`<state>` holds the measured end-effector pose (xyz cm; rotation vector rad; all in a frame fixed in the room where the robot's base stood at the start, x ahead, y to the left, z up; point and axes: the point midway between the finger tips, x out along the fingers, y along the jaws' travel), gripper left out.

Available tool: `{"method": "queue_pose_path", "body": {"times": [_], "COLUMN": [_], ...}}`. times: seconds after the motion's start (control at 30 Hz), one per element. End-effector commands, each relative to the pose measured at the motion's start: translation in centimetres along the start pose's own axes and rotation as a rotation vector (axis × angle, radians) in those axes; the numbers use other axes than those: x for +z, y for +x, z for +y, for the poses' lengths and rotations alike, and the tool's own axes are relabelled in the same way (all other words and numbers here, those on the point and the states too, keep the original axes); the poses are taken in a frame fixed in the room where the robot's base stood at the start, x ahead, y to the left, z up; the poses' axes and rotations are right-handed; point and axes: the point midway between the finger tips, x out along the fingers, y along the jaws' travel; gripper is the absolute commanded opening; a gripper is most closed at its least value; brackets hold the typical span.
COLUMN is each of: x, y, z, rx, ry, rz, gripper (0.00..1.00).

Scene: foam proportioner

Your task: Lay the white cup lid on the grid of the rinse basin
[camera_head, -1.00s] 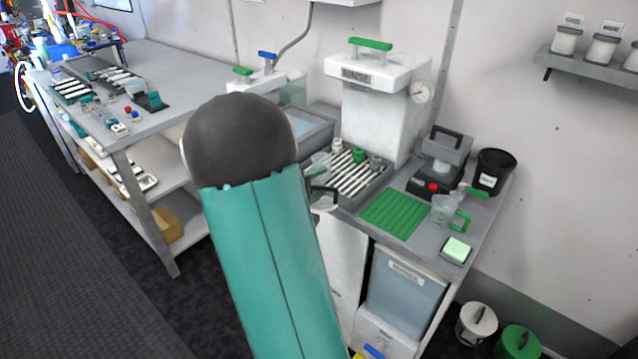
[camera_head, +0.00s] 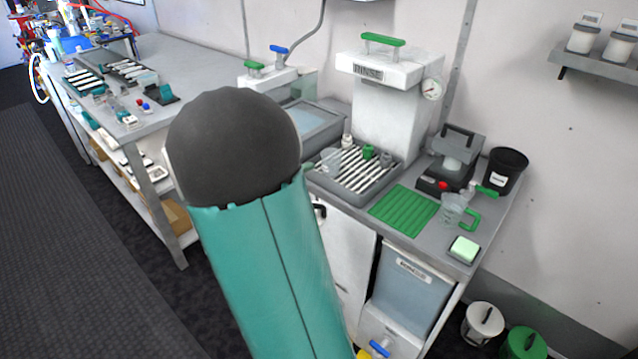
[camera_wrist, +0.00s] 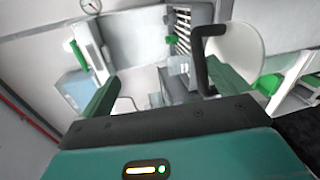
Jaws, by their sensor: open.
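In the wrist view, what looks like the white cup lid (camera_wrist: 242,52) is a pale disc with a black bent handle (camera_wrist: 201,62). My gripper (camera_wrist: 160,80) is open, with green fingers apart. The handle is between the fingers, close to the right one; I cannot tell whether they touch. In the head view, my arm covers my gripper and most of the lid; a small dark hook shape shows beside the arm. The rinse basin's slatted grid (camera_head: 359,169) sits in a grey tray below the white rinse tower (camera_head: 388,92). Its edge also shows in the wrist view (camera_wrist: 183,24).
White cabinets are below.

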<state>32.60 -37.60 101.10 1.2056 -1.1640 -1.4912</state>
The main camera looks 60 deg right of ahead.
Motion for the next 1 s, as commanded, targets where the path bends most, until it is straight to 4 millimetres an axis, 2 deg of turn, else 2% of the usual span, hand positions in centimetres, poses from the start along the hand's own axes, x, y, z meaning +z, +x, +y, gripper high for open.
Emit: {"method": "queue_pose_path", "body": {"times": [0.1, 0.23, 0.37, 0.6, 1.0], "x": [-0.1, -0.1, 0.0, 0.0, 0.0], "y": [-2.5, -4.2, -5.0, -5.0, -5.0], "z": [0.0, 0.0, 0.0, 0.0, 0.0], "rx": [0.0, 0.0, 0.001, 0.001, 0.0], "ry": [0.0, 0.0, 0.0, 0.0, 0.0], "rz": [0.004, 0.002, 0.0, -0.001, -0.001], "gripper": [1.0, 1.0, 1.0, 1.0, 0.21]}}
